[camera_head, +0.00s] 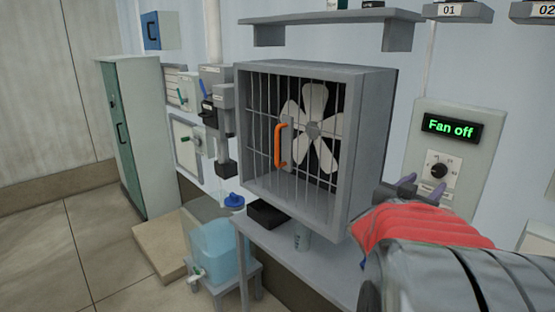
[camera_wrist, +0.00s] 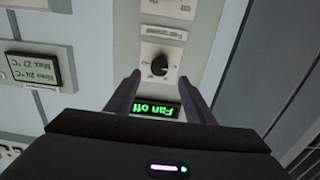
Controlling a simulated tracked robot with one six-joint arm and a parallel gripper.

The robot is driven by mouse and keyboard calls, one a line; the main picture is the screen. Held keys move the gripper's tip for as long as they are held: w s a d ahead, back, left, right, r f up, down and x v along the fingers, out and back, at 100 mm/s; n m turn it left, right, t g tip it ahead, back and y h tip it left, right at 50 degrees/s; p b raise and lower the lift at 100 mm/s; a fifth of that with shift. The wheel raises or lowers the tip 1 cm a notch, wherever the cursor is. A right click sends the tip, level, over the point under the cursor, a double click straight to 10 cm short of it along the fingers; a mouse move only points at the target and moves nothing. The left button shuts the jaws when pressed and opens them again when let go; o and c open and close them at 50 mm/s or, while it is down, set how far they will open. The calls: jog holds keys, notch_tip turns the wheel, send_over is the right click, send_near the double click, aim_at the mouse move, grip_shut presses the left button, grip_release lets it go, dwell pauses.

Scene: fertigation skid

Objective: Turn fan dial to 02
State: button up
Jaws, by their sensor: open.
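The fan dial (camera_head: 438,171) is a black round knob on a white plate, low on a grey wall panel (camera_head: 481,124). Above it a display (camera_head: 452,128) reads "Fan off" in green. In the wrist view the picture is upside down, and the dial (camera_wrist: 159,66) shows beyond my fingertips, with the display (camera_wrist: 153,109) between the fingers. My gripper (camera_head: 421,187) is just in front of the panel's lower left part; in the wrist view my gripper (camera_wrist: 162,76) is open and empty, its fingers pointing towards the dial. Contact with the dial cannot be told.
A caged fan (camera_head: 310,130) with an orange handle (camera_head: 280,146) stands left of the panel on a grey bench (camera_head: 290,255). A shelf (camera_head: 330,17) hangs above it. A blue water tank (camera_head: 214,248) and a green-doored cabinet (camera_head: 124,140) are further left. Open floor lies front left.

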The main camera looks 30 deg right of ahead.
aim_at(437, 173)
jog(key=shift+w+d, duration=0.2)
jog(key=shift+d, duration=1.05)
jog(key=shift+w+d, duration=0.2)
jog(key=shift+d, duration=1.1)
jog(key=shift+w+d, duration=0.2)
jog(key=shift+d, duration=1.05)
jog(key=shift+c, duration=0.2)
jog(key=c, duration=1)
